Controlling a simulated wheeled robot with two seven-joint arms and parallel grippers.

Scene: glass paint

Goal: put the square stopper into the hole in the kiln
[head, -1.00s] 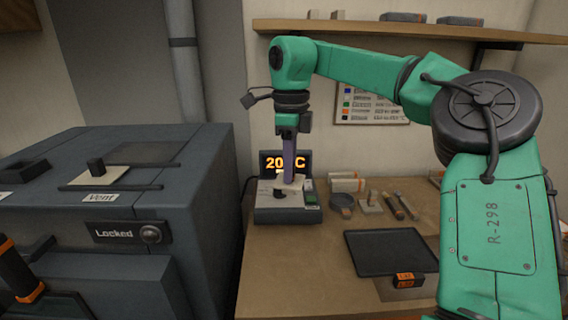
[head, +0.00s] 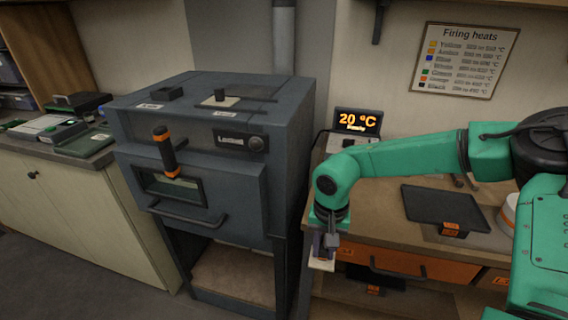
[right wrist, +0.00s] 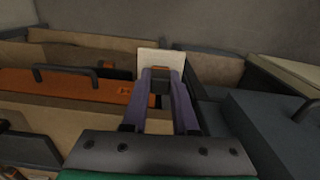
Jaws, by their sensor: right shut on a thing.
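My right gripper (head: 325,243) points down near the left front edge of the wooden table. It is shut on the square stopper (head: 321,265), a cream square plate. In the right wrist view the purple fingers (right wrist: 160,82) grip the stopper's dark knob, and its cream plate (right wrist: 160,58) shows behind. The dark grey kiln (head: 190,122) stands to the left of the gripper. On its top is a dark raised square collar (head: 166,93); I cannot tell whether it is an open hole. A pale plate with a dark knob (head: 220,98) also sits there. My left gripper is not in view.
The kiln front has a black and orange handle (head: 164,150), a window and a bar. A 20 °C display (head: 357,121) stands on the table behind my right arm. A dark tray (head: 441,207) lies on the table. An orange drawer (head: 400,262) is below.

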